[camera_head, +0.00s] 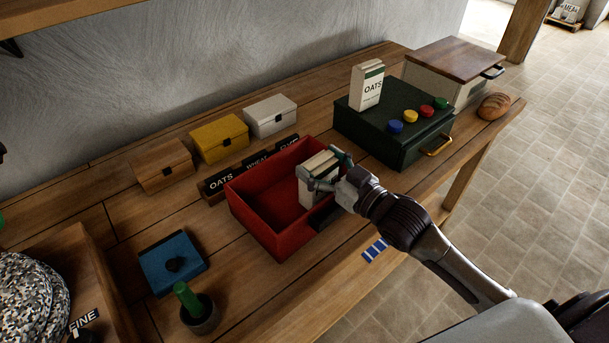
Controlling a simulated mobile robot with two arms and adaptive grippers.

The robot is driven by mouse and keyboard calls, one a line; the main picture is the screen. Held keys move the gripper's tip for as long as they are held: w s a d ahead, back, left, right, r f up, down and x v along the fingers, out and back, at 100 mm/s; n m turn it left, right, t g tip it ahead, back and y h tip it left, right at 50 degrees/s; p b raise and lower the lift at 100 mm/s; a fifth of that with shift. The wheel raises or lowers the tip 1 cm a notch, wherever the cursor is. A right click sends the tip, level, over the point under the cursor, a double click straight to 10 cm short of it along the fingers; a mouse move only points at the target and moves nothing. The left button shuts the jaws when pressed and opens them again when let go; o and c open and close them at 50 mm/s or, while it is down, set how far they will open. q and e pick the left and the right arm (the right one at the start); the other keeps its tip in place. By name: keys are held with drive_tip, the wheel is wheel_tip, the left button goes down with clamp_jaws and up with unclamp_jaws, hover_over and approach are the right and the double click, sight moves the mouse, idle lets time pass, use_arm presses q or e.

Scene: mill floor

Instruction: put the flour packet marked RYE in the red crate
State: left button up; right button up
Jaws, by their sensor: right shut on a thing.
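The red crate (254,194) stands open on the wooden bench in the middle of the view. My right gripper (326,175) is shut on a pale flour packet (318,164) at the crate's right end. The packet is upright, and its lower part is within the crate's outline; I cannot tell whether it touches the floor. Its marking does not show from here. Another packet, marked OATS (368,86), stands on the dark green box. My left gripper is not in view.
A dark green box (384,138) with coloured knobs stands right of the crate. Behind the crate are a label board (249,168) and small wooden, yellow and white boxes. A blue lidded box (172,262) and a pot (199,315) stand at the front left. Bread (494,106) lies far right.

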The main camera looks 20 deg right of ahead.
drive_tip(key=a, duration=0.1)
drive_tip(key=s+a+p, duration=0.1)
drive_tip(key=a+f, duration=0.1)
drive_tip(key=shift+s+a, duration=0.2)
drive_tip(key=shift+a, duration=0.1)
drive_tip(key=shift+f, duration=0.2)
drive_tip(key=o, duration=1.7)
